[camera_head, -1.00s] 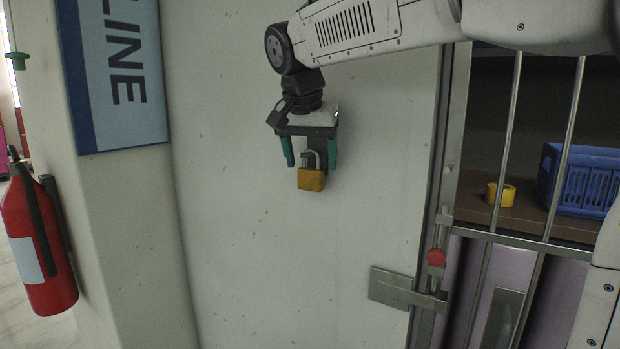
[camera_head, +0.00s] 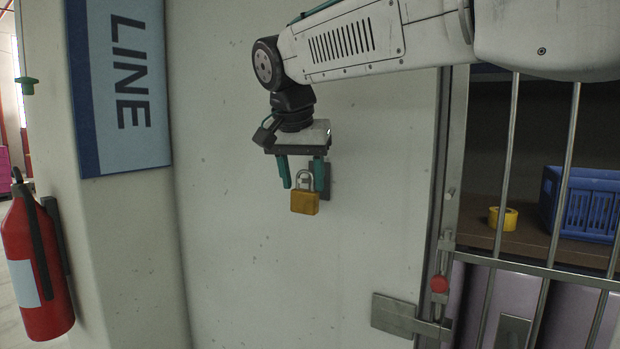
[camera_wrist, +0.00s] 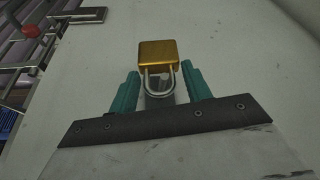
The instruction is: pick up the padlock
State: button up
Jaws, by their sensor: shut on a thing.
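The padlock (camera_head: 305,203) has a brass-yellow body and a silver shackle that points up. It hangs upright in front of the white wall, beside a small grey plate (camera_head: 321,183). My gripper (camera_head: 303,186) points down from above and is shut on the padlock, with its two green fingers on either side of the shackle. In the wrist view the padlock (camera_wrist: 158,53) shows its body beyond the fingertips and its shackle between them. Whether the shackle still touches the plate cannot be told.
A barred door (camera_head: 505,165) stands to the right, with a latch and a red knob (camera_head: 439,285). Behind the bars are a yellow roll (camera_head: 503,218) and a blue crate (camera_head: 585,205). A fire extinguisher (camera_head: 38,262) hangs at the left. The wall below the padlock is clear.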

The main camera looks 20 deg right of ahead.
jog(key=s+a, duration=0.8)
jog(key=a, duration=0.3)
jog(key=shift+s+a, duration=0.3)
jog(key=shift+a, duration=0.1)
